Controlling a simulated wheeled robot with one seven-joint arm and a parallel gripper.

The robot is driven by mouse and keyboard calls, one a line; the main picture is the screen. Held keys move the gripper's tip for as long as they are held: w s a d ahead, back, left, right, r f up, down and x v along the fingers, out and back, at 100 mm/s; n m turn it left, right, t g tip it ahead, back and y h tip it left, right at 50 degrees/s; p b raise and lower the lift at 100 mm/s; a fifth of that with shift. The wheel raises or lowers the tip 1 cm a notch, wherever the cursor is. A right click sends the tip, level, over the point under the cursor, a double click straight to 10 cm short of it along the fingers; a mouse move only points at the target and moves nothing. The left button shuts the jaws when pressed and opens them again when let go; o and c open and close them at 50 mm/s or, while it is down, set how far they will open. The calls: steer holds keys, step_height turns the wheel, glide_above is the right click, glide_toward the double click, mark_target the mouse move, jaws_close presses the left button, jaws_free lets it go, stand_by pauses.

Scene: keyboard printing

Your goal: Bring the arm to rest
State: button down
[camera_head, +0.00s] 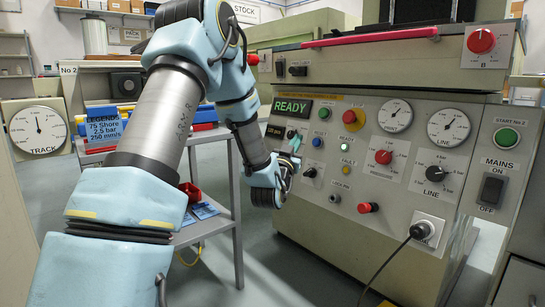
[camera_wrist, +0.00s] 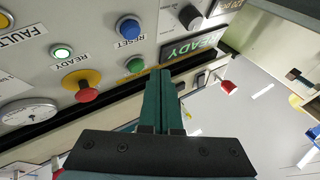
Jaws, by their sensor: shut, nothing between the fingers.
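My arm comes up from the lower left in the head view and bends down towards the control panel (camera_head: 345,185). My gripper (camera_head: 295,142) is in front of the panel's left part, near the lit READY display (camera_head: 292,107). In the wrist view my gripper (camera_wrist: 161,75) shows two green fingers pressed together with nothing between them. The fingers point at the panel near a green button (camera_wrist: 135,65). I cannot tell whether the fingertips touch the panel.
The panel carries red knobs (camera_head: 383,157), gauges (camera_head: 448,127) and a plugged cable (camera_head: 422,231). Grey floor (camera_head: 290,275) is clear between cart and machine.

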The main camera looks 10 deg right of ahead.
steer(key=s+a+f+n+g+y+p, duration=0.1)
steer(key=s+a+n+g+y+p, duration=0.2)
steer(key=a+g+y+p, duration=1)
steer(key=s+a+r+n+g+p, duration=0.3)
steer(key=s+a+n+p, duration=0.25)
steer(key=s+a, duration=1.4)
step_height(320, 180, up, 37)
steer(key=s+d+m+p, duration=0.1)
steer(key=p, duration=3.5)
steer(key=shift+s+d+f+h, duration=0.15)
steer(key=shift+s+d+h, duration=0.1)
steer(key=shift+h, duration=0.05)
